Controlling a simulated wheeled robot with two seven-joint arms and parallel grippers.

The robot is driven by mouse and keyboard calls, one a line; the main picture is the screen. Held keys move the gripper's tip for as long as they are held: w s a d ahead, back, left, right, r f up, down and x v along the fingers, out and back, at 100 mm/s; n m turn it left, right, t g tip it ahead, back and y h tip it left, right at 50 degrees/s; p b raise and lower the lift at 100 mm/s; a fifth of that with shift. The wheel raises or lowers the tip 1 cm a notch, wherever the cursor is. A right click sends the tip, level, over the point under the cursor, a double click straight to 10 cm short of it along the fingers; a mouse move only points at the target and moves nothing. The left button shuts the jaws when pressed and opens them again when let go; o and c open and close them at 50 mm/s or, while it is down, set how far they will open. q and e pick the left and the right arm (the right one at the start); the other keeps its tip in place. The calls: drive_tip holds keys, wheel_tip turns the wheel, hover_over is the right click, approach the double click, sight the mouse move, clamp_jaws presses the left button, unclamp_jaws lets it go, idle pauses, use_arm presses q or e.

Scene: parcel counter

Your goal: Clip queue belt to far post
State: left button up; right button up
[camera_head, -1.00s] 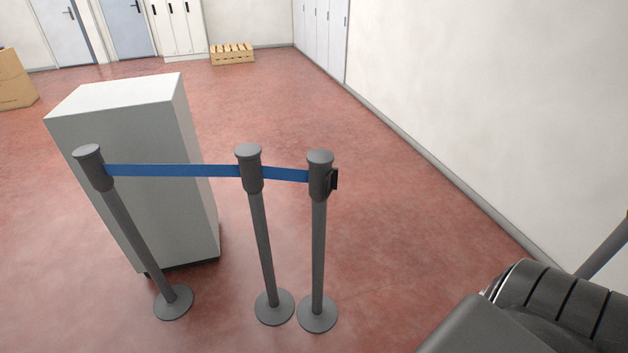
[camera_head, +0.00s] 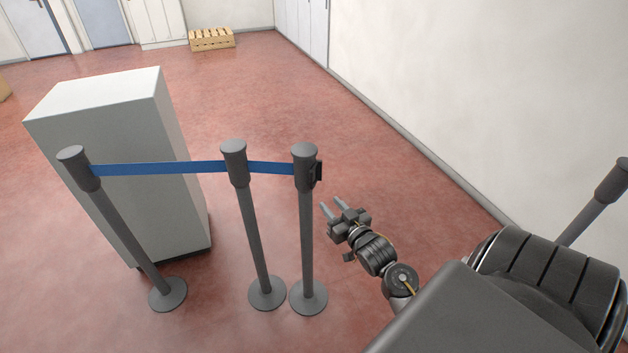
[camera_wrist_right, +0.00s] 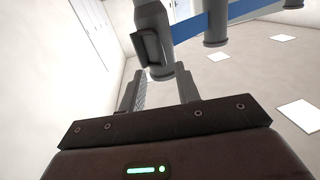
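The blue queue belt (camera_head: 160,168) runs from the left post (camera_head: 120,225) past the middle post (camera_head: 255,230) to the head of a third post (camera_head: 306,235). A black belt clip (camera_head: 318,172) sits on that head's right side. Another grey post (camera_head: 612,182) shows partly at the right edge, without a visible belt. My right gripper (camera_head: 332,207) is open and empty, just right of and below the clip, apart from it. In the right wrist view, the clip (camera_wrist_right: 147,47) lies beyond the open fingers (camera_wrist_right: 162,90). My left gripper is out of view.
A white cabinet (camera_head: 110,150) stands behind the left post. A white wall (camera_head: 480,90) runs along the right. The red floor (camera_head: 390,160) is bare between the third post and the wall.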

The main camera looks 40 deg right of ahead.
sight(312, 180)
drive_tip(key=w, duration=0.3)
drive_tip(key=w+d+p, duration=0.1)
drive_tip(key=w, duration=0.3)
drive_tip(key=w+d+r, duration=0.1)
drive_tip(key=w, duration=0.2)
drive_tip(key=shift+w, duration=0.3)
clamp_jaws()
